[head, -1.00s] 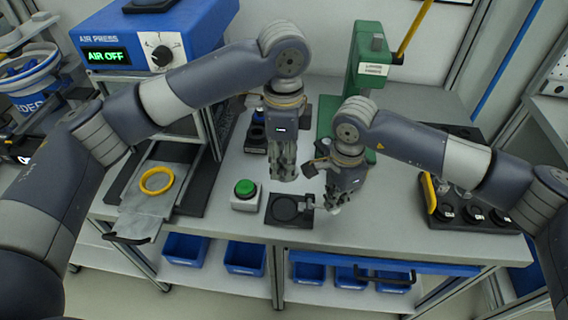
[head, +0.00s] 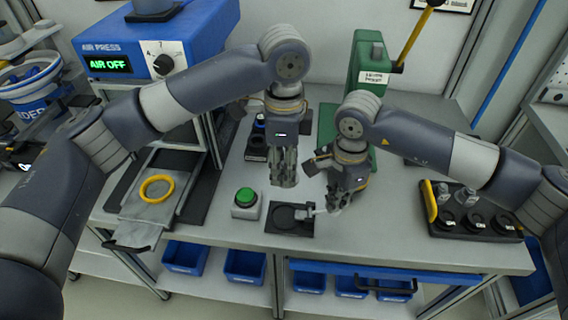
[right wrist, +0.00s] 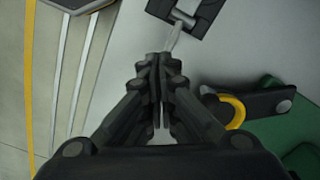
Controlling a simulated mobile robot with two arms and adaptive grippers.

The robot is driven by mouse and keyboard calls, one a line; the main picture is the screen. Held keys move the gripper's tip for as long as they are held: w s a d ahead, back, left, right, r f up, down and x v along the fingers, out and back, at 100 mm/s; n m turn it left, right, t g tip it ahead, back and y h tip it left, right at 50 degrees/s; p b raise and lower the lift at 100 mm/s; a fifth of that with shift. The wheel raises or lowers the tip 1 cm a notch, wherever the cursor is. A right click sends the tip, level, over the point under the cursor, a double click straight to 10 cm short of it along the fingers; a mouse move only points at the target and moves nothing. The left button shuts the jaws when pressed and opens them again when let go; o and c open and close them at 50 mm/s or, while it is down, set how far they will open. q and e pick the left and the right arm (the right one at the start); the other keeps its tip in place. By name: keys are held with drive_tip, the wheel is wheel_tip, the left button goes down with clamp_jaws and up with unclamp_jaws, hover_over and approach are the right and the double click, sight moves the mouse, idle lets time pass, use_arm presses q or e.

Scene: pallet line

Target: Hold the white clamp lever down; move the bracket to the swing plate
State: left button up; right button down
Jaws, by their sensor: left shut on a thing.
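The black clamp fixture (head: 290,226) lies on the bench front with a round dark disc or recess. Its white clamp lever (head: 316,211) points right to my right gripper (head: 337,207); the lever also shows in the right wrist view (right wrist: 174,36). My right gripper's fingers (right wrist: 160,62) are together at the lever's tip; I cannot tell whether they grip or only touch it. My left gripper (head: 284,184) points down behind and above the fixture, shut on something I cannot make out. I cannot make out the bracket. A dark bar with a yellow curve (right wrist: 255,107), possibly the swing plate, lies by the green base.
A green button box (head: 246,200) stands left of the fixture. The green press (head: 368,68) stands behind my right arm. A dark tray (head: 470,225) with cylinders is at right. A yellow ring (head: 157,188) lies on the left slide.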

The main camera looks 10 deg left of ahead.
drive_tip(key=shift+r, duration=3.05)
